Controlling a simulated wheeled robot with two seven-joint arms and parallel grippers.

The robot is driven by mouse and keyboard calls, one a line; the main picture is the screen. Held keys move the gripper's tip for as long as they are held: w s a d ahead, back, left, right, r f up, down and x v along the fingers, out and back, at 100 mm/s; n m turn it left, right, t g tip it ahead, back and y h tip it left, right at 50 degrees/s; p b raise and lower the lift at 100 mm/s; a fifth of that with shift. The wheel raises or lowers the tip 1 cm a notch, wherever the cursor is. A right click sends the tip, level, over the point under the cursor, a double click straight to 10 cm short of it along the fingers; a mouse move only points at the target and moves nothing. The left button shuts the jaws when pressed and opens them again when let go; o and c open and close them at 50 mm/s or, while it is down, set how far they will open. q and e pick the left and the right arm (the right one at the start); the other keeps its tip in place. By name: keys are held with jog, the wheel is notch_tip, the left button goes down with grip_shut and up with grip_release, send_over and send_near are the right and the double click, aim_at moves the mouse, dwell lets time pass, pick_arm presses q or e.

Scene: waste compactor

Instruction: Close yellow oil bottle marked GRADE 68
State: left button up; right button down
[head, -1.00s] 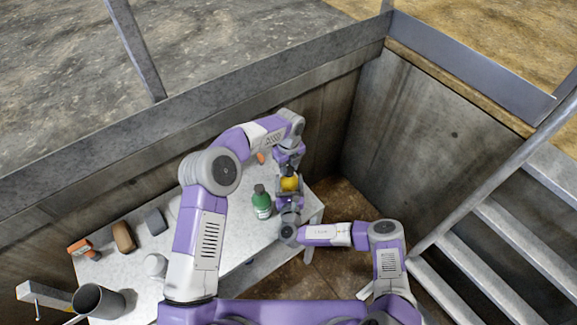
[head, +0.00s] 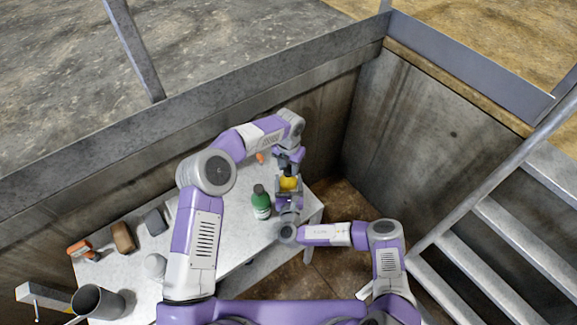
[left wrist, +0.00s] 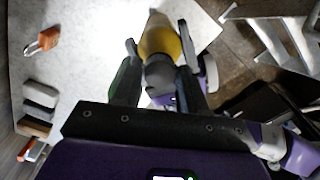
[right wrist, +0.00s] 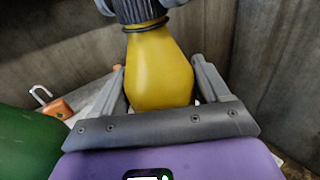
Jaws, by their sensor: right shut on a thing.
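The dark cap (right wrist: 138,8) is on top of the neck, partly cut off by the frame. My left gripper (left wrist: 160,70) is at the cap, its fingers on either side with small gaps visible, so it looks open. The cap also shows in the left wrist view (left wrist: 160,75). No GRADE 68 marking is readable.
A green bottle (head: 261,203) stands close to the left of the yellow one. An orange padlock (left wrist: 42,42) lies on the white table (head: 225,240). Several small items and a grey cup (head: 98,301) are at the table's left end. Concrete walls stand behind.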

pick_arm(q)
jog(key=shift+o, duration=1.4)
jog(key=shift+r, duration=0.1)
jog(key=shift+r, duration=2.2)
jog(key=shift+c, duration=0.3)
